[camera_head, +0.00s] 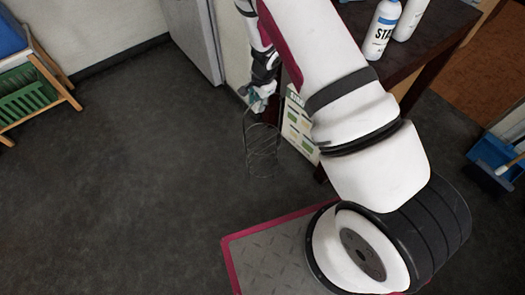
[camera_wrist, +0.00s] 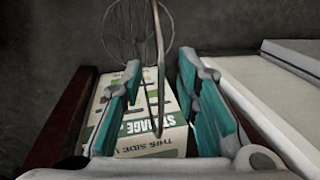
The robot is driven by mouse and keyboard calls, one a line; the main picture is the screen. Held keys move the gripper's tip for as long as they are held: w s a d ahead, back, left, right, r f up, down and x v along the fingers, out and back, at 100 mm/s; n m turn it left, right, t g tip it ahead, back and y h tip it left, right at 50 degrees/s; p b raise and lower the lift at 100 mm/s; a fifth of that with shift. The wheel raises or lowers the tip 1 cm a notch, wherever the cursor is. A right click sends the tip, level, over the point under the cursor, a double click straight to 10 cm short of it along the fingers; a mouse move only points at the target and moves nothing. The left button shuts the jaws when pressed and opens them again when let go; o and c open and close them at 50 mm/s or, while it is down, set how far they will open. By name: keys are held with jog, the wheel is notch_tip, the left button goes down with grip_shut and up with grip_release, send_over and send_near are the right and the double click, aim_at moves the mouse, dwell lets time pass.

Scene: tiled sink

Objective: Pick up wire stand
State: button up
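The wire stand (camera_head: 262,152) is a thin grey wire frame with round rings and a tall wire loop, below my gripper (camera_head: 262,95) in the head view. In the wrist view, the wire stand (camera_wrist: 157,60) shows its rings at the top and its long wire running down between the fingers. My gripper (camera_wrist: 160,95) has teal finger pads set apart on either side of that wire, with a visible gap on both sides. I cannot tell whether the stand's base touches the floor.
A white storage box (camera_head: 298,125) stands right beside the wire stand, under a dark table (camera_head: 400,62) holding white bottles (camera_head: 381,30). The box (camera_wrist: 150,140) also shows below the fingers in the wrist view. A wooden rack (camera_head: 30,90) is far left; open floor lies between.

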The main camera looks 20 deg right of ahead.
grip_shut()
jog(key=shift+r, duration=0.25)
